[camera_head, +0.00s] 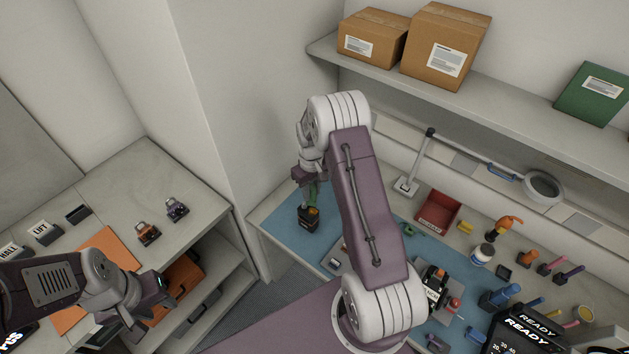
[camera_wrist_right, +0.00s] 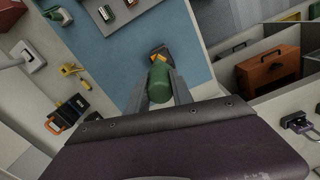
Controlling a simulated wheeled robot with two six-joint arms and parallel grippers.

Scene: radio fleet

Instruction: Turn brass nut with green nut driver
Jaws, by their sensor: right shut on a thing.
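My right gripper (camera_head: 309,188) is at the left end of the blue mat (camera_head: 275,217), shut on the green nut driver (camera_wrist_right: 159,84). In the right wrist view the driver's handle sits between the two fingers and points toward the camera. A black and orange device (camera_head: 307,219) is on the mat directly below the driver, and it shows beyond the handle in the right wrist view (camera_wrist_right: 161,52). The driver's tip and the brass nut are hidden or too small to make out. My left gripper (camera_head: 158,290) is over the left bench's edge; its fingers are unclear.
A red bin (camera_head: 438,211), several tools and a white bottle (camera_head: 482,254) stand along the bench's right part. A lamp (camera_head: 407,185) stands at the back. The left bench holds an orange mat (camera_head: 108,250) and padlocks (camera_head: 148,233). An orange case (camera_head: 181,280) is on the shelf below.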

